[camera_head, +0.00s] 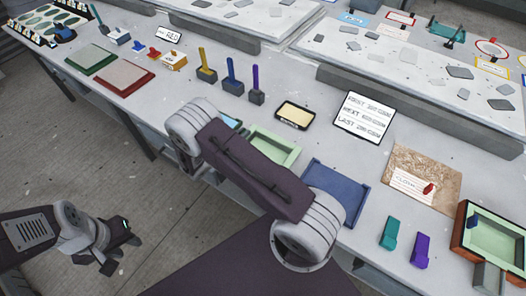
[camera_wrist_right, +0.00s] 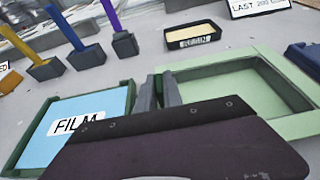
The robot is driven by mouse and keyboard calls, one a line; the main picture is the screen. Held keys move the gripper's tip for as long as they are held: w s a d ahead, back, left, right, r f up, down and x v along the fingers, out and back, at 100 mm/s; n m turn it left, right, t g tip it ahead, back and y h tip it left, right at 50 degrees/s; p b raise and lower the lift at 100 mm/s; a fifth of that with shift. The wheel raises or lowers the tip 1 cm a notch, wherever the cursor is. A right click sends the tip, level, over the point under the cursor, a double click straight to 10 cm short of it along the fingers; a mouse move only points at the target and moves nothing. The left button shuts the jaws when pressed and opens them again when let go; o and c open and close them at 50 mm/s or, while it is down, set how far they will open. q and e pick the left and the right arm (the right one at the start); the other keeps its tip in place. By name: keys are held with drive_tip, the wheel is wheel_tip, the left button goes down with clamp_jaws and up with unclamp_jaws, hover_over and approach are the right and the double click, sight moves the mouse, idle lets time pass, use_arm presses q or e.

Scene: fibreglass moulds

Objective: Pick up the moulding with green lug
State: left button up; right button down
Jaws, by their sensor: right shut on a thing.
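A pale green tray-like moulding (camera_wrist_right: 235,85) lies on the bench in the right wrist view; it shows in the head view (camera_head: 285,150) beyond my right arm. My right gripper (camera_wrist_right: 160,92) is shut at its left wall, beside a small dark green lug (camera_wrist_right: 158,75); the fingers hide most of that lug. The moulding appears to rest on the bench. In the head view my right arm hides the right gripper. My left gripper (camera_head: 122,254) is low at the left, off the bench, fingers apart and empty.
A green-framed FILM tray (camera_wrist_right: 75,120) stands close left of the right gripper. A blue tray (camera_head: 340,185) lies right of the moulding. A black-rimmed yellow tray (camera_head: 294,115) and brushes with yellow, blue and purple handles (camera_head: 231,75) stand behind. Teal (camera_head: 390,233) and purple (camera_head: 420,250) blocks lie right.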

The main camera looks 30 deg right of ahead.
idle(0.5)
wheel_tip(320, 180, up, 4)
drive_tip(key=shift+d+r, duration=0.1)
drive_tip(key=shift+r, duration=0.1)
drive_tip(key=s+d+r+b, duration=0.1)
drive_tip(key=s+d+r, duration=0.5)
drive_tip(key=d, duration=0.3)
drive_tip(key=shift+s+r, duration=0.3)
drive_tip(key=shift+s, duration=0.2)
